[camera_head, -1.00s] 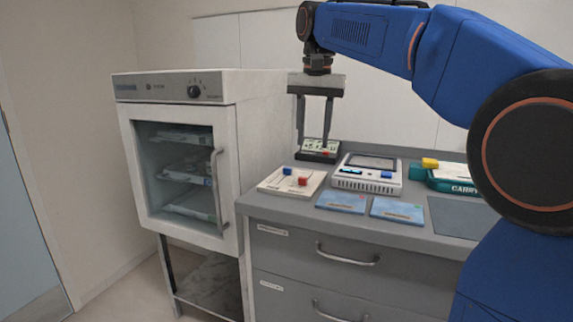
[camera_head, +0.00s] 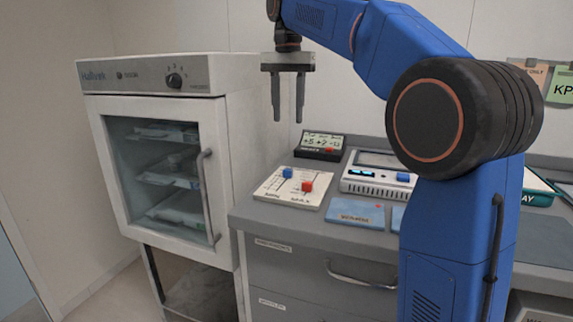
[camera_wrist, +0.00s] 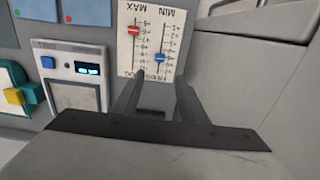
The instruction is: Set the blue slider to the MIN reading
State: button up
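The white slider panel (camera_head: 288,199) lies flat at the left end of the counter. It also shows in the wrist view (camera_wrist: 125,62). The blue slider (camera_head: 287,173) is on one track, toward the far side; it shows in the wrist view (camera_wrist: 159,58) just beyond my fingers. The red slider (camera_head: 307,187) is on the neighbouring track (camera_wrist: 133,30). In the wrist view the printed MIN and MAX appear upside down at the panel's top edge. My gripper (camera_head: 288,118) is open and empty, pointing down above the panel, touching nothing. Its fingers (camera_wrist: 160,84) are apart in the wrist view.
A small display with a red button (camera_head: 320,146) stands behind the panel. A white device with a blue button (camera_head: 380,187) is to its right. Blue cards (camera_head: 355,214) lie in front of the device. A glass-fronted cabinet (camera_head: 155,80) stands close on the left.

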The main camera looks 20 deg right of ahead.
aim_at(288, 170)
notch_tip(288, 170, down, 16)
jog(key=shift+r, duration=0.15)
dwell(0.3)
grip_shut()
